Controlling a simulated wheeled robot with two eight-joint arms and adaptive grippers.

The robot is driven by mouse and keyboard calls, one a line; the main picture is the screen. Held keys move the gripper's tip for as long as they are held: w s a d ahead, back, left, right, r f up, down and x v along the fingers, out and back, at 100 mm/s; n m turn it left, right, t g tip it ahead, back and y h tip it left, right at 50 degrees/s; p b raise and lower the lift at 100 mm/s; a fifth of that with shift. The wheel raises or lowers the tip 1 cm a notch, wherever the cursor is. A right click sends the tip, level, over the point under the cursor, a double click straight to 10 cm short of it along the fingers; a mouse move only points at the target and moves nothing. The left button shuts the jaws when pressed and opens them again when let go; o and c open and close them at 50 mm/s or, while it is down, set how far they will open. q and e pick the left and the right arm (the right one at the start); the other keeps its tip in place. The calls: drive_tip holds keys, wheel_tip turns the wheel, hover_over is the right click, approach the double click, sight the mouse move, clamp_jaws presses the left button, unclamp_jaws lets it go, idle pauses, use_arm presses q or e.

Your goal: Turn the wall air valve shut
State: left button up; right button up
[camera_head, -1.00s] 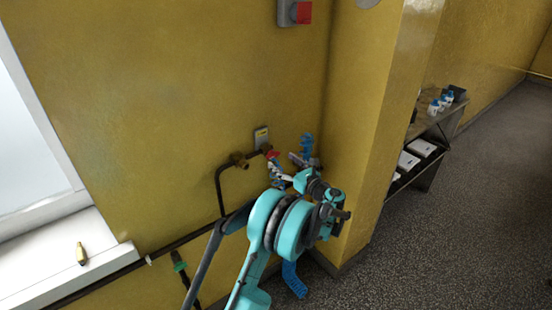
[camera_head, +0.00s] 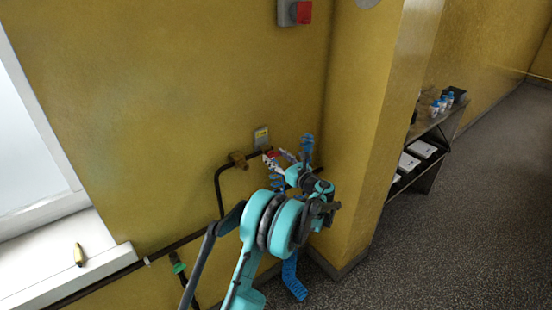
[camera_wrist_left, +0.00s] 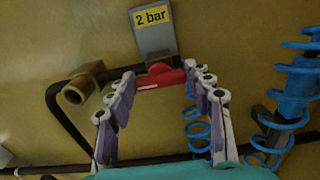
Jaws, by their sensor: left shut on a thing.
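The wall air valve is on a dark pipe on the yellow wall. Its red handle (camera_wrist_left: 160,78) sits between the fingers of my left gripper (camera_wrist_left: 160,84) in the left wrist view. In the head view my left gripper (camera_head: 274,158) reaches the valve at the wall, and my arm hides part of it. The fingers are closed on the red handle's two ends. A brass fitting (camera_wrist_left: 80,88) is left of the handle; it also shows in the head view (camera_head: 239,160). A tag reading "2 bar" (camera_wrist_left: 151,28) is above the handle. My right gripper is not in view.
Blue coiled hoses (camera_wrist_left: 290,95) hang right of the gripper, close to it. A wall pillar (camera_head: 365,150) stands to the right. A brass piece (camera_head: 79,254) lies on the window sill (camera_head: 100,262). A red switch (camera_head: 304,12) is above.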

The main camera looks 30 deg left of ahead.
use_arm(q)
drive_tip(key=shift+n, duration=0.3)
drive_tip(key=n, duration=0.3)
drive_tip(key=shift+n, duration=0.3)
drive_tip(key=n, duration=0.4)
drive_tip(key=shift+s+a+n+b, duration=0.1)
drive_tip(key=shift+n+b, duration=0.2)
drive_tip(key=shift+b, duration=0.1)
drive_tip(key=n, duration=0.4)
drive_tip(key=shift+f+n, duration=0.15)
drive_tip(key=shift+n, duration=0.15)
drive_tip(key=shift+s+n, duration=0.1)
drive_tip(key=shift+n, duration=2.1)
drive_tip(key=o, duration=1.1)
drive_tip(key=shift+f, duration=0.1)
drive_tip(key=shift+o, duration=0.2)
